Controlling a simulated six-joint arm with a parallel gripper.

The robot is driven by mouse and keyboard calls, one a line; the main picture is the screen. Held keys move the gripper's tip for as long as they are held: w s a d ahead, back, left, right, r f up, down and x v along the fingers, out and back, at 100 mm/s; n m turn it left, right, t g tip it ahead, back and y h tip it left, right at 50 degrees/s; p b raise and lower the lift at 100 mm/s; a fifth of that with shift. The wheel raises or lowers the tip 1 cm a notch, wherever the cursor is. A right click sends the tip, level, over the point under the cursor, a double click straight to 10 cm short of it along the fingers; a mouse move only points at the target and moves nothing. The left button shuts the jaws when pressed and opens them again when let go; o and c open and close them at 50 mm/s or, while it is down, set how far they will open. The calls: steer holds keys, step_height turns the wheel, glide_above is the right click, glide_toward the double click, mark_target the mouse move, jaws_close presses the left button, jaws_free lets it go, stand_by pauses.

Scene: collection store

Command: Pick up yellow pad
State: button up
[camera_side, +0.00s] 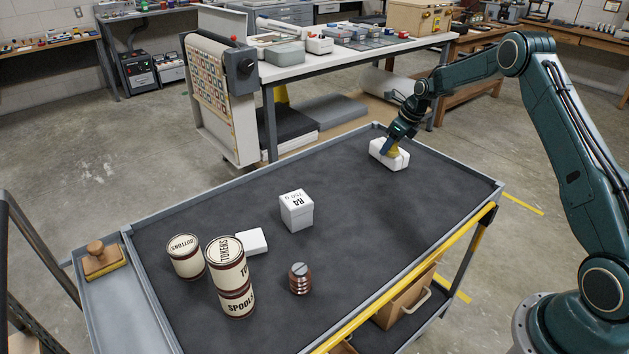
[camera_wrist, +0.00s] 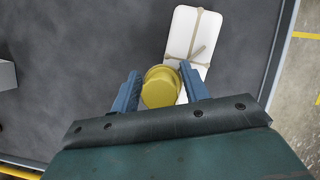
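A yellow rounded piece (camera_wrist: 160,88) sits between the fingers of my gripper (camera_wrist: 160,78) in the wrist view, and both fingers appear to touch its sides. It also shows, small and tan-yellow, under my gripper in the side view (camera_side: 393,151). A white tied packet (camera_wrist: 192,38) is directly below or behind it; I cannot tell whether they touch. The packet lies at the far right end of the dark table in the side view (camera_side: 389,159).
A white box (camera_side: 296,211) stands mid-table. The table has a raised grey rim (camera_side: 215,196). The surface between the white box and the packet is clear.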

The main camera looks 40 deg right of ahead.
steer(key=c, duration=0.5)
steer(key=shift+r, duration=0.15)
step_height(320, 180, up, 20)
steer(key=shift+f, duration=0.15)
stand_by(0.4)
stand_by(0.5)
